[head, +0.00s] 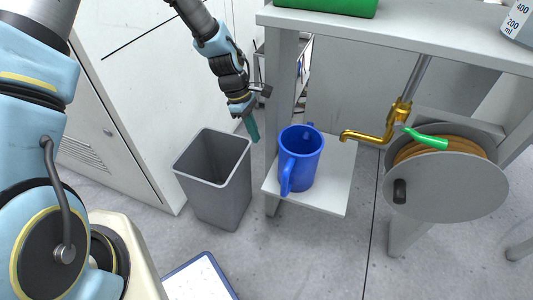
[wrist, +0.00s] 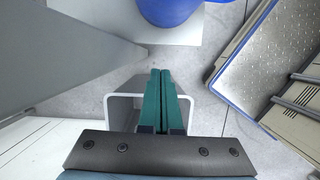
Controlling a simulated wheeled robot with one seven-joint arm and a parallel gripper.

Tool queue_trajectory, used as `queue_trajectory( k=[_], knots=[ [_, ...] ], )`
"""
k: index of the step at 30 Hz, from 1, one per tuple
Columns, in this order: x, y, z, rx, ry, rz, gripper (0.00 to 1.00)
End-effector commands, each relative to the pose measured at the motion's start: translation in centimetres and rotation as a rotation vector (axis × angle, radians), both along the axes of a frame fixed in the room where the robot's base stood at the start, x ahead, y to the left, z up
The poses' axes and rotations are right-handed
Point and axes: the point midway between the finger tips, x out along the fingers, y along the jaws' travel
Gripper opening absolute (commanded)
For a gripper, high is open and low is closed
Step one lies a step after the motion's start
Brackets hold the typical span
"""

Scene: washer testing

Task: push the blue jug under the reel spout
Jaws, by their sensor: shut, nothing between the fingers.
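The blue jug (head: 303,160) stands upright on a small white shelf (head: 330,196), its handle toward the front left. In the wrist view only part of the jug (wrist: 170,8) shows at the top edge. The gold reel spout (head: 372,137) is to the right of the jug, beside the hose reel (head: 445,185), and the jug is apart from it. My gripper (head: 254,130) is left of the jug, above the grey bin, with its green fingers pointing down. In the wrist view the fingers (wrist: 160,85) are together and empty, apart from the jug.
A grey bin (head: 218,185) stands on the floor left of the shelf. A table leg (head: 279,90) rises just behind the jug. A green nozzle (head: 426,140) lies at the reel. A blue-edged panel (head: 200,280) is at the front. A green box (head: 325,5) sits on the tabletop.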

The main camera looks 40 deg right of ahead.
Motion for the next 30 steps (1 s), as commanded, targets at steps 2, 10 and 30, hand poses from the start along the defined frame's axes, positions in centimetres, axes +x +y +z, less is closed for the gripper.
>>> queue_trajectory(
  k=[2, 10, 30],
  knots=[
    [-0.3, -0.1, -0.9, 0.002, 0.002, 0.0, 0.0],
    [-1.6, -0.8, -5.9, 0.002, 0.002, -0.001, 0.0],
    [-5.8, -3.3, -9.0, 0.001, -0.001, 0.0, 0.0]
  ],
)
